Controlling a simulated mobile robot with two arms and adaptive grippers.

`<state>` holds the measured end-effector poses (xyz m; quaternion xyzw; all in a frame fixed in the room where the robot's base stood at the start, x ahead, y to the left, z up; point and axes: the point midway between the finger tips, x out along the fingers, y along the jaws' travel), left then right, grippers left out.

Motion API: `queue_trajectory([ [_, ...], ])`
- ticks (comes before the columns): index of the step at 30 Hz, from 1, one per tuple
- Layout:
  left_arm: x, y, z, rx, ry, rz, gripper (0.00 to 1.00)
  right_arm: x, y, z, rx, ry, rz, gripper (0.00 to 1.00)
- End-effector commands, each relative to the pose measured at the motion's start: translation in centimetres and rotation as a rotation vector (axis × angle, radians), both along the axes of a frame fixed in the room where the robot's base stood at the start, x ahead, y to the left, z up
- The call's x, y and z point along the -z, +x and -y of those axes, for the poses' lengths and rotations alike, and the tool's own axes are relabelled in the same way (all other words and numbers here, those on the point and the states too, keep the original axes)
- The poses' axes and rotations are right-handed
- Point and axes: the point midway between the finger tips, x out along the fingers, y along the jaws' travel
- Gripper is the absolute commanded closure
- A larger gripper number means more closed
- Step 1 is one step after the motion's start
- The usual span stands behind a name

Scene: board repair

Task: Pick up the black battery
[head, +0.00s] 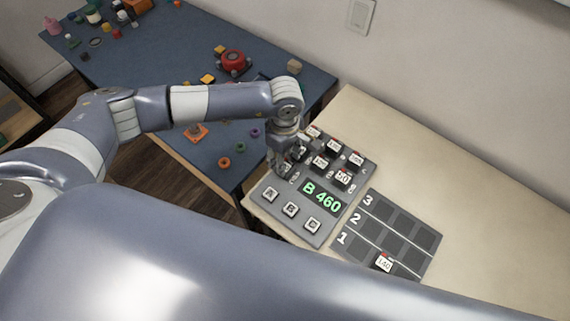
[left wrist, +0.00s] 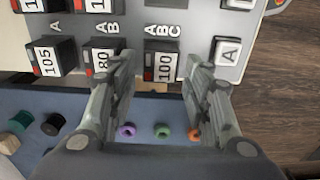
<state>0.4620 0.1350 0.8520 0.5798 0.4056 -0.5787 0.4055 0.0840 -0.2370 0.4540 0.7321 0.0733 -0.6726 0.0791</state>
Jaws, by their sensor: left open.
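Several black batteries with white number labels and red marks stand on the grey board (head: 264,209). One reads 50 (head: 343,179). In the left wrist view, batteries reading 105 (left wrist: 45,57), 80 (left wrist: 101,60) and 100 (left wrist: 163,64) stand in a row. Another black battery (head: 384,263) lies in the dark grid tray (head: 428,243). My left gripper (head: 283,166) is at the board's left edge; in the wrist view its open fingers (left wrist: 161,72) are on either side of the 100 battery, and contact cannot be told. My right gripper is not in view.
The beige table (head: 480,215) is clear to the right. A blue table (head: 150,60) with small coloured parts and a red device (head: 233,62) stands behind my left arm.

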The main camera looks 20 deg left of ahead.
Motion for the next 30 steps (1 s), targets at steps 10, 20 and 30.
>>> queue_trajectory([
  [10,3.9,-0.1,0.0,-0.001,0.001,-0.003,0.55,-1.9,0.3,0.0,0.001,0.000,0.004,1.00],
  [20,4.1,-0.1,0.0,-0.001,0.000,-0.002,0.75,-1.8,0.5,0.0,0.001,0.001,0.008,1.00],
  [30,4.1,-0.1,0.0,-0.001,-0.001,-0.001,0.92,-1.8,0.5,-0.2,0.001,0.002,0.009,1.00],
])
